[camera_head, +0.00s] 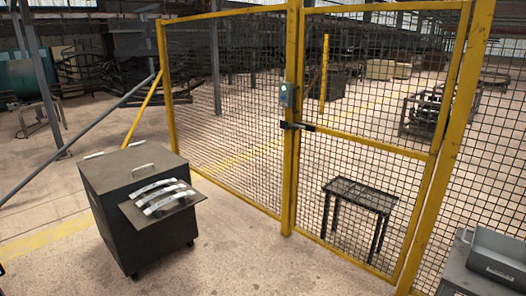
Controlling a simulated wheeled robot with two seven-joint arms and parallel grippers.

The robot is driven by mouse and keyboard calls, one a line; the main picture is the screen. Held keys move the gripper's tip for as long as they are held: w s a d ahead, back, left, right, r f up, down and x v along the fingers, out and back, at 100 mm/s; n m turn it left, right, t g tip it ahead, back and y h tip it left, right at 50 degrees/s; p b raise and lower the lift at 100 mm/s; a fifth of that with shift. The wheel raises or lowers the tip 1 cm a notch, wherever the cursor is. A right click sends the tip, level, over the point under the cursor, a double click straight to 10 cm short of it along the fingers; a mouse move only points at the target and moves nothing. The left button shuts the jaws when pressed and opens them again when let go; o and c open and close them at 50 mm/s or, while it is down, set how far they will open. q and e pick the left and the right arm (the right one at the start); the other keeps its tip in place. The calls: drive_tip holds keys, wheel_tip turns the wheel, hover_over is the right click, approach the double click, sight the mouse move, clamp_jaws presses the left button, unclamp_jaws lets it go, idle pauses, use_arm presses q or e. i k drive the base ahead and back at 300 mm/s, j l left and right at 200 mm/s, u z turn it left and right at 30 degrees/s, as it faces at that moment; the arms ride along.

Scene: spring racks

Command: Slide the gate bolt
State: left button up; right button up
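The gate (372,141) is a yellow-framed panel of dark mesh, standing in line with the fence and looking closed. The gate bolt (297,126) is a small dark bar at mid-height, spanning the post and the gate's left edge; whether it is slid in or out is too small to tell. A grey box with a green light (287,95) is mounted on the post just above it.
A dark wheeled cabinet (118,172) with curved metal pieces (163,196) on its side shelf stands at front left. A small black table (361,194) is seen through the gate mesh. A grey bin (497,258) sits at lower right. The floor before the gate is clear.

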sight(295, 127)
drive_tip(key=i+j+z, duration=0.15)
drive_tip(key=i, duration=0.4)
drive_tip(key=i+j+z, duration=0.15)
drive_tip(key=i+j, duration=0.25)
drive_tip(key=i, duration=0.15)
drive_tip(key=i+j+z, duration=0.1)
drive_tip(key=i+j, duration=0.25)
drive_tip(key=i, duration=0.2)
